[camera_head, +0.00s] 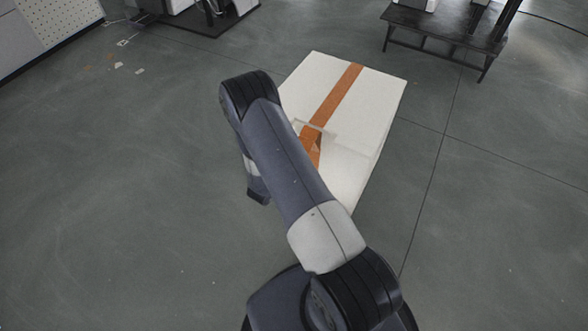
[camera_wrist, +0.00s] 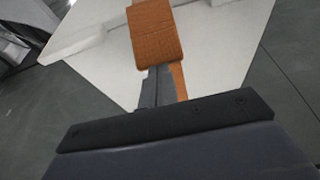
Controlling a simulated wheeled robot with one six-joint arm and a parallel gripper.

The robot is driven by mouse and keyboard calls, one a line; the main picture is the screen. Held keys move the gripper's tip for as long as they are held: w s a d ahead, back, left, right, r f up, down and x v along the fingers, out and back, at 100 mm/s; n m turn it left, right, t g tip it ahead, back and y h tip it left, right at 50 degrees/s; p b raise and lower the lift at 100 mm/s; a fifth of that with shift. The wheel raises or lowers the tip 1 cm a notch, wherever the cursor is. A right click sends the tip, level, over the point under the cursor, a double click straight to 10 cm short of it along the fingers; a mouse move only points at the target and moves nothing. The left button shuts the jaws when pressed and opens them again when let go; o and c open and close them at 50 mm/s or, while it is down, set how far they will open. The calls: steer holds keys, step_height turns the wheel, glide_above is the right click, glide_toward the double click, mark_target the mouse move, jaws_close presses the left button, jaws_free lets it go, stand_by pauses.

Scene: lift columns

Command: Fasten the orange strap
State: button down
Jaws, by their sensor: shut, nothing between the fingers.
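A white box (camera_head: 378,88) stands on the floor in front of me. The orange strap (camera_head: 340,92) runs over its top and bends down at the near edge, where a part of it (camera_head: 311,148) hangs. In the wrist view a wide orange strap piece (camera_wrist: 155,35) lies just past my fingertips, with a narrower orange strip (camera_wrist: 179,80) to their right. My gripper (camera_wrist: 159,72) is shut and empty, close to the strap; I cannot tell whether it touches. My arm hides the gripper and part of the box in the head view.
A dark low table (camera_head: 445,28) stands at the back right. Dark equipment (camera_head: 205,18) is at the back left, with small scraps (camera_head: 118,65) on the floor nearby.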

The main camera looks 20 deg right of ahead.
mark_target(305, 140)
steer(key=d+r+y, duration=0.1)
steer(key=w+d+r+g+y+p, duration=0.1)
steer(key=w+d+r+g+y, duration=0.1)
steer(key=r, duration=0.1)
steer(key=shift+w+d+p, duration=0.1)
steer(key=shift+w+p, duration=0.15)
steer(key=shift+p, duration=0.15)
steer(key=shift+w+d+r, duration=0.35)
steer(key=shift+w+d, duration=0.15)
steer(key=shift+d, duration=0.15)
steer(key=shift+a, duration=0.1)
